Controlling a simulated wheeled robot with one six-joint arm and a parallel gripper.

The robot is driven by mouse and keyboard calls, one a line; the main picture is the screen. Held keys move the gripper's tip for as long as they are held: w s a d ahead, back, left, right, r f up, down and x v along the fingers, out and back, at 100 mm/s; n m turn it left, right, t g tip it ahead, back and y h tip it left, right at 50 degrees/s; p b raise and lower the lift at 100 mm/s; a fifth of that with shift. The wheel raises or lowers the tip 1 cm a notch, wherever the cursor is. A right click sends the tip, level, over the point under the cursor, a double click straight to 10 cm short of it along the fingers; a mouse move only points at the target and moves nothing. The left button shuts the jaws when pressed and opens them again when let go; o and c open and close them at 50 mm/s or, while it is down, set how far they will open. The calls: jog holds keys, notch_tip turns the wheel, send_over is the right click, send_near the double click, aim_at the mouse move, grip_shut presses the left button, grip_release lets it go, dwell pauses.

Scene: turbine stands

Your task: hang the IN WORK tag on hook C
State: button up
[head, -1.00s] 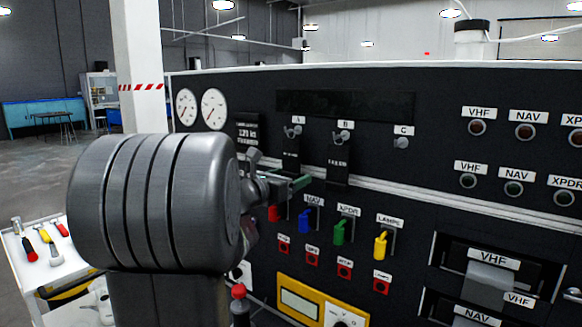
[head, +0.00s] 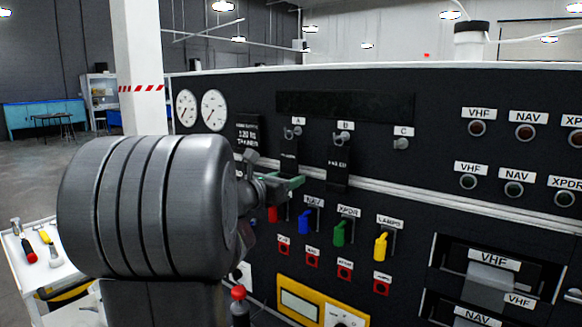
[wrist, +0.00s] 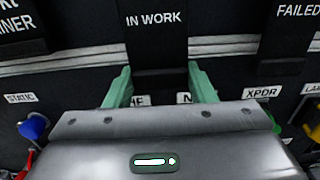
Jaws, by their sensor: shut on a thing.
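The black IN WORK tag (wrist: 154,40) is in the upper middle of the wrist view, upright, with white letters. My gripper (wrist: 158,88) is shut on its lower part, one green finger on each side. In the head view this tag (head: 289,152) is below hook A (head: 293,132), and my gripper (head: 297,182) is at its lower end. I cannot tell whether its top still bears on hook A. Hook C (head: 402,143) is bare, to the right on the same panel.
The FAILED tag (head: 338,165) hangs on hook B (head: 343,138), between hooks A and C. A white ledge (head: 400,194) runs below the hooks. Coloured levers (head: 339,232) stick out lower down. A TRAINER plate (wrist: 18,30) is left of the IN WORK tag.

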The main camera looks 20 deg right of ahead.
jog(key=shift+s+a, duration=0.1)
jog(key=shift+a, duration=0.15)
jog(key=shift+v, duration=1.25)
